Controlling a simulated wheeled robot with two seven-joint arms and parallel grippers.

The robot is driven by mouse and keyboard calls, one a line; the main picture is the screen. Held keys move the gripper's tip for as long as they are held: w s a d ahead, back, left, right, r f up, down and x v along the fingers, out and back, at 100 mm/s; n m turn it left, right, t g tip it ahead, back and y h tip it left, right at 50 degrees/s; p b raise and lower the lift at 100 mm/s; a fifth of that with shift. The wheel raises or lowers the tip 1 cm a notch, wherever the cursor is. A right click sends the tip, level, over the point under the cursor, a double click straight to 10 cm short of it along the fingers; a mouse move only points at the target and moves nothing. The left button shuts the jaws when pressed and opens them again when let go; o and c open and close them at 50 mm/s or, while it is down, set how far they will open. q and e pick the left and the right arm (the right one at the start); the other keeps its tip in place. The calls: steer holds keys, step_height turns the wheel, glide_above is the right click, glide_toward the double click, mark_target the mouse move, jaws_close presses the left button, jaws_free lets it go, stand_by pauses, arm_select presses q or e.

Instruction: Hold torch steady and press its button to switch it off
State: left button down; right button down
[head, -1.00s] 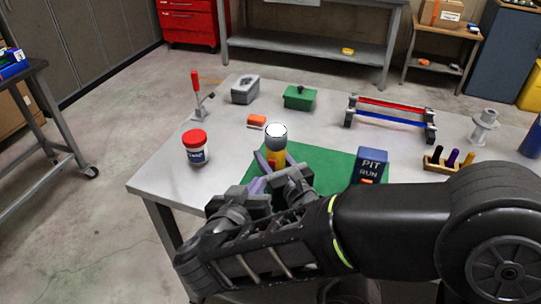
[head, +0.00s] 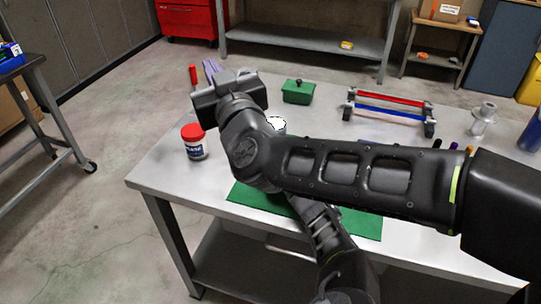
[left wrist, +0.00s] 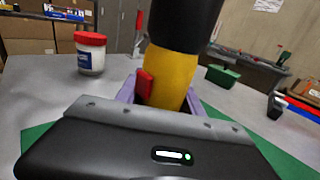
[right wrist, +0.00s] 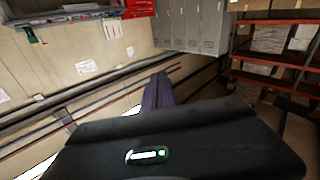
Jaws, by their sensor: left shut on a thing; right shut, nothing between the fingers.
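The torch (left wrist: 173,78) stands upright in the left wrist view, with a yellow body, a black upper part and a red button (left wrist: 145,84) on its left side. My left gripper (left wrist: 162,96) is shut on the yellow body, with purple fingers on either side. In the head view only the torch's bright white top (head: 277,122) shows; my right arm hides the rest and the left gripper. My right gripper (head: 211,68) is shut and empty, left of and beyond the torch, apart from it. Its purple fingers (right wrist: 157,91) also show in the right wrist view.
A red-lidded jar (head: 194,142) stands at the table's left side. A green box (head: 298,92) and a red and blue rail rack (head: 390,108) are farther back. A green mat (head: 350,222) lies under my arms. The right arm covers the table's middle.

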steer(key=s+d+f+n+g+h, duration=0.2)
steer(key=d+f+n+g, duration=0.1)
steer(key=d+f+g, duration=0.2)
steer(key=s+d+f+n+g+h, duration=0.2)
steer(key=d+f+n+g+h, duration=0.1)
steer(key=d+f, duration=0.4)
steer(key=shift+s+d+f+n+g, duration=0.4)
steer(key=shift+f+n+g, duration=0.1)
steer(key=shift+f+g, duration=0.45)
steer(key=shift+a, duration=0.1)
steer(key=x, duration=1)
